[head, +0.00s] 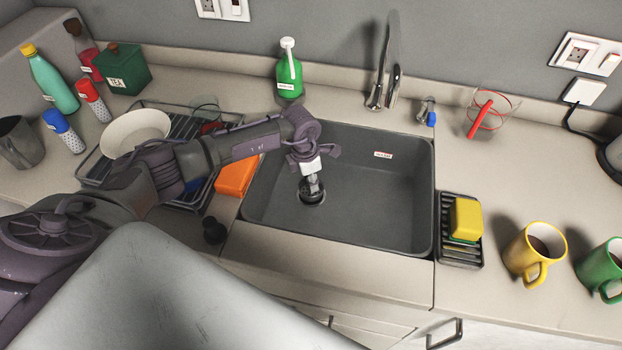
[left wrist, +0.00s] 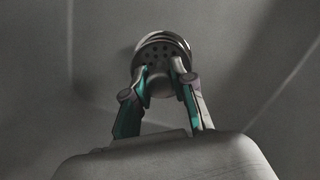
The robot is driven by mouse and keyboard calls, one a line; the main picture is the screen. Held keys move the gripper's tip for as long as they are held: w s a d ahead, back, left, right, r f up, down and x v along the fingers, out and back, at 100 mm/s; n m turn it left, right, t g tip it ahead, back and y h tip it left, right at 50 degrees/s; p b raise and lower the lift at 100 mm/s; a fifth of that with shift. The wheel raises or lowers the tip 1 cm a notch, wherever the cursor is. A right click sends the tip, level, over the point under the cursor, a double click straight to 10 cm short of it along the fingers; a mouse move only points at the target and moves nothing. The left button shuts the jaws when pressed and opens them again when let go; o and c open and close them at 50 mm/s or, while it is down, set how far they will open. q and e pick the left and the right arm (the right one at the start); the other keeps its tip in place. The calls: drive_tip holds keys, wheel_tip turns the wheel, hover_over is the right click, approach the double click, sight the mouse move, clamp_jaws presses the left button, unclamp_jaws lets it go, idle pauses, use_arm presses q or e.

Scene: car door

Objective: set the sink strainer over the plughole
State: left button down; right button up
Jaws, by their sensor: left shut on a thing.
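My left gripper (head: 313,183) reaches down into the left part of the dark grey sink (head: 385,200). In the left wrist view its two fingers (left wrist: 163,84) are shut on the middle of the sink strainer (left wrist: 162,48), a round metal disc with small holes and a shiny rim. In the head view a dark round shape on the sink floor, at the plughole (head: 312,196), sits right under the fingertips. The gripper partly hides it, and I cannot tell whether the strainer rests in the hole or is just above it. My right gripper is not in view.
Left of the sink are an orange block (head: 237,175), a dish rack (head: 88,169) with a white bowl (head: 134,132), and a small black object (head: 213,231). The tap (head: 388,70) and green soap bottle (head: 289,75) stand behind. A sponge (head: 466,219) and mugs (head: 533,252) are right.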

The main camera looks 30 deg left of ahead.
sight(306, 193)
use_arm(q)
drive_tip(key=c, duration=1)
unclamp_jaws()
drive_tip(key=shift+f, duration=0.1)
drive_tip(key=shift+r+p, duration=0.3)
drive_tip(key=shift+p, duration=0.05)
drive_tip(key=r+b, duration=0.1)
drive_tip(key=r, duration=0.7)
drive_tip(key=s+a+r+b, duration=0.1)
drive_tip(key=r, duration=0.3)
drive_tip(key=shift+b, duration=0.3)
